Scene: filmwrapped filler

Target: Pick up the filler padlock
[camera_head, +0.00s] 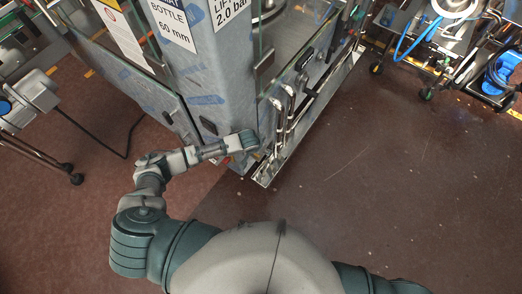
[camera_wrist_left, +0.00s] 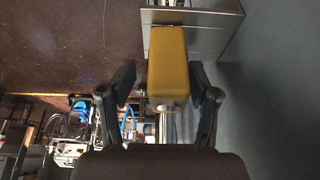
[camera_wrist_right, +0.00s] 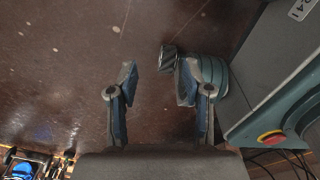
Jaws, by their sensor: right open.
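A yellow block with a small silver round part at its near end, which looks like the padlock (camera_wrist_left: 168,65), shows in the left wrist view. It lies between the two spread fingers of my left gripper (camera_wrist_left: 161,80). A gap shows on the left side; the right finger is closer, and I cannot tell whether it touches. In the head view my left gripper (camera_head: 246,141) is at the lower corner of the filler machine (camera_head: 213,75), and the padlock cannot be made out there. My right gripper (camera_wrist_right: 156,80) is open and empty over the dark floor.
The filler has glass-framed sides and a metal ledge (camera_head: 268,174) with upright handles (camera_head: 283,112) right beside my left gripper. A grey wheeled stand (camera_head: 35,95) with a cable is at the left. Carts with blue hoses (camera_head: 410,40) stand at upper right. The floor at right is clear.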

